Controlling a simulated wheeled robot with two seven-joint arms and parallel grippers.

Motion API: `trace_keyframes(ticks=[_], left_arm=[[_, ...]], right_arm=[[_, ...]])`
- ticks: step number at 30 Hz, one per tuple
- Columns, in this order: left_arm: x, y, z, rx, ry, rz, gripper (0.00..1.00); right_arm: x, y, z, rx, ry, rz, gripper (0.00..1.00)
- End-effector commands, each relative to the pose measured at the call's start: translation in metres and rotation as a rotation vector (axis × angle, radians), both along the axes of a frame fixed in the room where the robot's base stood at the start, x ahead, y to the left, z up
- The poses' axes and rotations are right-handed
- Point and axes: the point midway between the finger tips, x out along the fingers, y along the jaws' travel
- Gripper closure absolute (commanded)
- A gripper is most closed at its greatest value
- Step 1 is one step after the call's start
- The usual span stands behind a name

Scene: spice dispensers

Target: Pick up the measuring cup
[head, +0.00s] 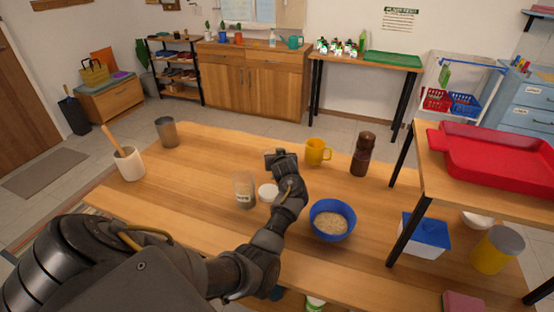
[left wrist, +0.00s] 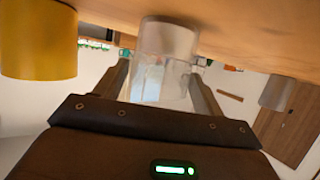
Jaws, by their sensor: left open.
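In the left wrist view, which is upside down, a clear cup (left wrist: 165,62), apparently the measuring cup, stands on the wooden table with its body between the two fingers of my left gripper (left wrist: 160,72). The fingers are spread, one on each side of it; I cannot tell whether either touches it. In the head view my left gripper (head: 273,158) is low over the middle of the table and hides most or all of this cup. My right gripper is not in view.
A clear labelled jar (head: 244,190) and a white round item (head: 268,193) are close to my gripper. A yellow mug (head: 317,153), brown mill (head: 363,154) and blue bowl of grains (head: 331,221) stand right. A metal cup (head: 167,132) and white utensil holder (head: 129,165) stand left.

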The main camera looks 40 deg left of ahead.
Motion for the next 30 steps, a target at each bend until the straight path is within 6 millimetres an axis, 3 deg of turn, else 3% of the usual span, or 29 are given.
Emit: trace_keyframes(ticks=[4, 13, 21, 30], left_arm=[[0.011, 0.012, -0.007, 0.0, 0.0, 0.001, 0.31], [0.014, 0.014, -0.008, 0.0, -0.002, -0.001, 0.31], [0.014, 0.014, -0.007, 0.001, -0.002, -0.001, 0.64], [0.013, 0.014, -0.007, 0.0, -0.002, -0.001, 0.64]], right_arm=[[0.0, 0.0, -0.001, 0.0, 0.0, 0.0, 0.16], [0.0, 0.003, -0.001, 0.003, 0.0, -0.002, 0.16], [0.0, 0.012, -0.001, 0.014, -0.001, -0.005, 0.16], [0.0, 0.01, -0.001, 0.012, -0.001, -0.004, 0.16]])
